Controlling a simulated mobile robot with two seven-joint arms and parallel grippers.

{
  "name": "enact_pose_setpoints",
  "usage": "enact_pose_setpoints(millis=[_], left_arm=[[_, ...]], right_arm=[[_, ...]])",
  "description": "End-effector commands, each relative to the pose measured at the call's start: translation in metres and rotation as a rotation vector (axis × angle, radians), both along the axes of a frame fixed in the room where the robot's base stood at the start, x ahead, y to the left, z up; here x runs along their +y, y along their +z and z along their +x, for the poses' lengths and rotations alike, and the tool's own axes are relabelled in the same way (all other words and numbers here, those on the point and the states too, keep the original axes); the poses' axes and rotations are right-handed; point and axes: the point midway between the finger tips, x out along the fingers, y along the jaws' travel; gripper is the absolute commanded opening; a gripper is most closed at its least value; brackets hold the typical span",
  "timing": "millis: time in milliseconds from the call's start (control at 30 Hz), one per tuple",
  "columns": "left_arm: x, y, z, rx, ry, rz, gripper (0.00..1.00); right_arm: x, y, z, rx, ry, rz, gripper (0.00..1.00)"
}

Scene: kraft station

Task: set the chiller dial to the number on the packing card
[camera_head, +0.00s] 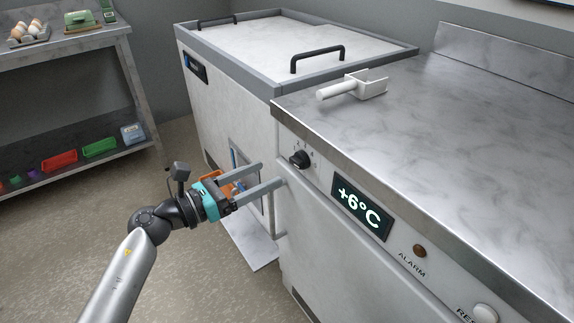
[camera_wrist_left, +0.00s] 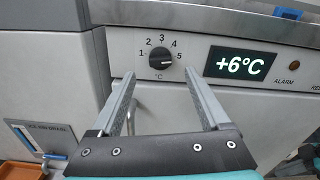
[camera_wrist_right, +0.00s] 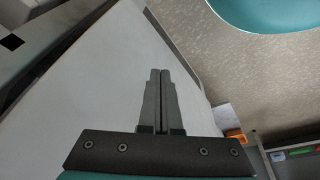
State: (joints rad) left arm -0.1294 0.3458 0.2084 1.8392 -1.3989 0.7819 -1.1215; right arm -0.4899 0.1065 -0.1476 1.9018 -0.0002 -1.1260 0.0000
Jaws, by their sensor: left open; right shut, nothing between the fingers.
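The chiller dial is a black round knob (camera_head: 299,159) on the front panel, left of the lit +6°C display (camera_head: 361,211). In the left wrist view the dial (camera_wrist_left: 160,60) has the numbers 1 to 5 around it, and its pale mark seems to point right, towards 5. My left gripper (camera_head: 273,173) is open in front of the panel, below and left of the dial. In the left wrist view its fingertips lie to either side of and below the dial, apart from it. My right gripper (camera_wrist_right: 160,72) is shut and empty. I cannot make out a packing card.
A white scoop-like tool (camera_head: 355,88) lies on the steel counter (camera_head: 440,110). An alarm lamp (camera_head: 420,251) is right of the display. A chest with a black-handled lid (camera_head: 290,35) stands behind. A shelf (camera_head: 70,105) with eggs and coloured boxes is at the left.

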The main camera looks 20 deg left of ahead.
Motion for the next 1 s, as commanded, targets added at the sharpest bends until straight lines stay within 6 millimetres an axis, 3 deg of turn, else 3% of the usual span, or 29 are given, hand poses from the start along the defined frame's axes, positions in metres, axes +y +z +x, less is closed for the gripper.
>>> enact_pose_setpoints(millis=[200, 400, 800, 1000], left_arm=[[-0.024, 0.0, 0.031, -0.001, 0.0, -0.004, 0.79], [-0.038, 0.0, 0.048, 0.0, 0.0, -0.004, 0.79], [-0.042, -0.001, 0.053, 0.003, 0.0, -0.002, 0.79], [-0.042, -0.001, 0.053, 0.003, 0.0, -0.002, 0.58]], right_arm=[[0.001, 0.008, 0.005, -0.016, -0.001, 0.003, 0.0], [0.002, 0.015, 0.008, -0.026, -0.001, 0.004, 0.0], [0.002, 0.019, 0.006, -0.027, -0.001, 0.005, 0.0], [0.001, 0.018, 0.005, -0.023, -0.002, 0.004, 0.0]])
